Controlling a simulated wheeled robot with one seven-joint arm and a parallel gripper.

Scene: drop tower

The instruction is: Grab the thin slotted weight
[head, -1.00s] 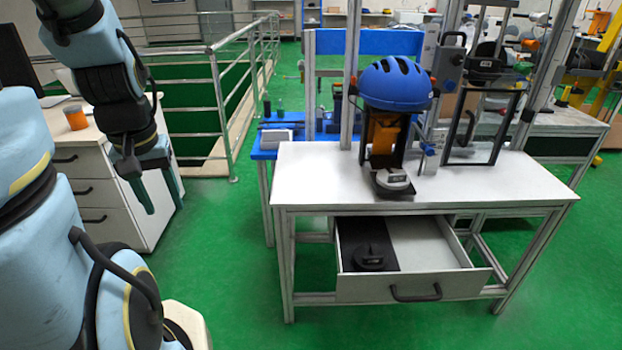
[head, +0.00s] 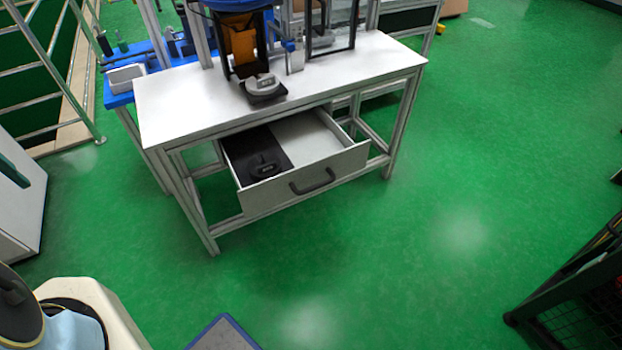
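A dark round weight (head: 264,168) lies on the black liner at the left side of the open drawer (head: 318,178). A grey disc-like weight (head: 261,83) sits on a black base at the front of the drop tower, on the white table top. At this size I cannot tell which of the two is the thin slotted one. My gripper is not in view now.
The drawer's right half is bare. The green floor in front is open. A dark rack (head: 575,290) stands at the lower right; a blue-edged grey thing (head: 224,335) lies at the bottom.

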